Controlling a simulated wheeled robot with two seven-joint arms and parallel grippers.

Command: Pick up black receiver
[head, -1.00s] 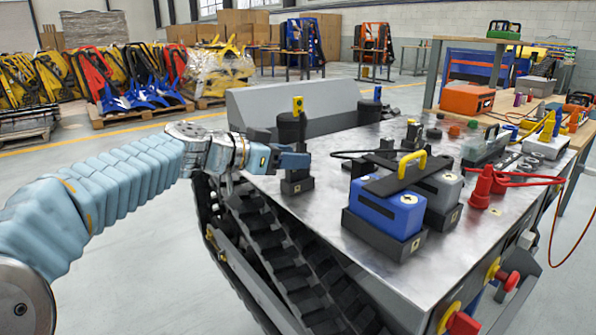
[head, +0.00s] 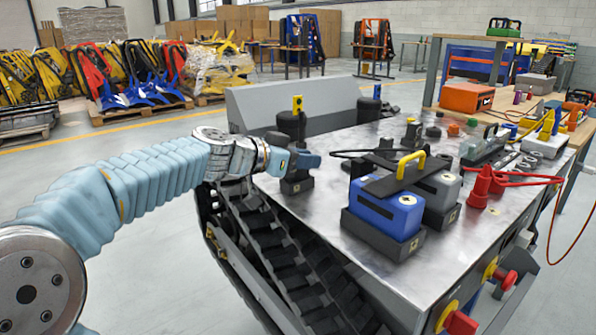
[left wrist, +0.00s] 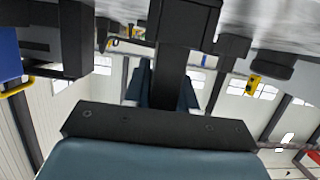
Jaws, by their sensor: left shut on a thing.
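The black receiver (head: 296,184) stands upright at the near left edge of the metal carrier top (head: 300,211). My left gripper (head: 305,161) reaches in from the left and is shut on its upper part, which the fingers partly hide. The receiver's base appears to rest on the carrier top. In the left wrist view, the dark receiver (left wrist: 184,30) comes down from the top between the fingers of the left gripper (left wrist: 162,92). My right gripper is not in view.
A blue battery (head: 385,207) and a grey battery (head: 441,190) sit right of the receiver, with a yellow handle (head: 410,163) above. Black posts stand behind the gripper. Red clamps (head: 482,187) lie farther right. Bare metal lies between receiver and blue battery.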

